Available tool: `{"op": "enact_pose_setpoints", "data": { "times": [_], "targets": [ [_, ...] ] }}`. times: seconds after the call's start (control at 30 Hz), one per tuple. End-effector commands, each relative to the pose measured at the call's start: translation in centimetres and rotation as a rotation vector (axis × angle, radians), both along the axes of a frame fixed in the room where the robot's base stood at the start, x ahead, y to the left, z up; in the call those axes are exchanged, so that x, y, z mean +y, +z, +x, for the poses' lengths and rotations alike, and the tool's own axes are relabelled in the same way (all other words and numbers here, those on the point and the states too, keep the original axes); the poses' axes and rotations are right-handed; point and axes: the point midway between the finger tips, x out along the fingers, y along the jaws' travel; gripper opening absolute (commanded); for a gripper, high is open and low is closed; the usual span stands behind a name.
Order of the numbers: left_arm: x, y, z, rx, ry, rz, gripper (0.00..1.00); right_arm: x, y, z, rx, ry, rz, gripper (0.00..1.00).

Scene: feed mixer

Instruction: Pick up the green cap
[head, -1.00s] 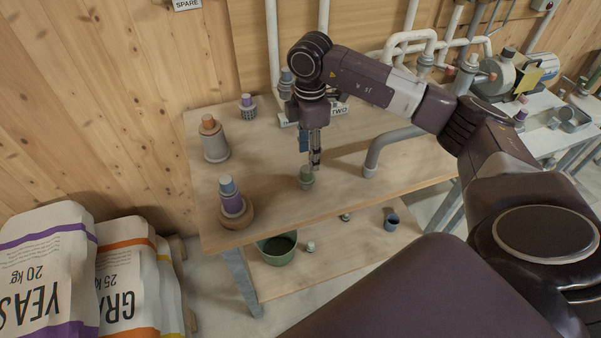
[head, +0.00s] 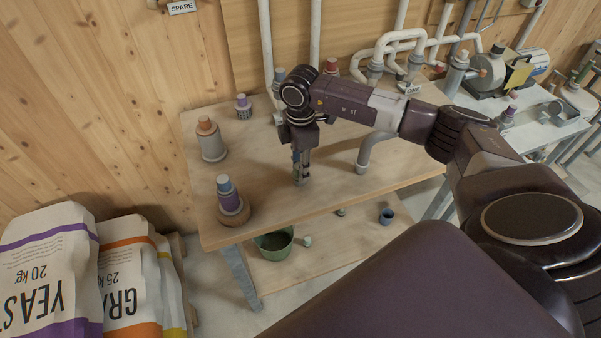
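My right gripper (head: 300,170) points straight down over the front middle of the wooden table. Its fingers are at the spot where a small green cap stood on a short grey fitting a second ago. The green cap is now mostly or fully hidden by the fingers, and I cannot tell whether they are closed on it. My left gripper is not in view.
A bent grey pipe (head: 365,155) is at right.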

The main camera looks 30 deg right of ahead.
Motion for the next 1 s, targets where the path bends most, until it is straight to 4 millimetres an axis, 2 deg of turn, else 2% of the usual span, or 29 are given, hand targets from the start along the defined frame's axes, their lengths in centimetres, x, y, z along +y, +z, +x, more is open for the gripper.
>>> {"op": "enact_pose_setpoints", "data": {
  "times": [0.1, 0.37, 0.57, 0.77, 1.0],
  "targets": [
    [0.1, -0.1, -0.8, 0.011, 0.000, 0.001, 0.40, 0.0, -0.1, 0.0, 0.001, 0.000, 0.000, 0.00],
    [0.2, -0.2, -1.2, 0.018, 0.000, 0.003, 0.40, 0.0, 0.0, 0.0, 0.001, 0.000, 0.000, 0.00],
    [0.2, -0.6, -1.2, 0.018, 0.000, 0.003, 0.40, 0.0, 1.5, 0.1, -0.002, 0.000, 0.001, 0.00],
    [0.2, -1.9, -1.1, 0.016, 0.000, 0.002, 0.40, 0.0, 5.5, 0.2, -0.007, 0.001, 0.000, 0.00],
    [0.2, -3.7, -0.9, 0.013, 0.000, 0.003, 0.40, 0.0, 12.9, 0.2, -0.008, 0.000, 0.000, 0.00]
  ]
}}
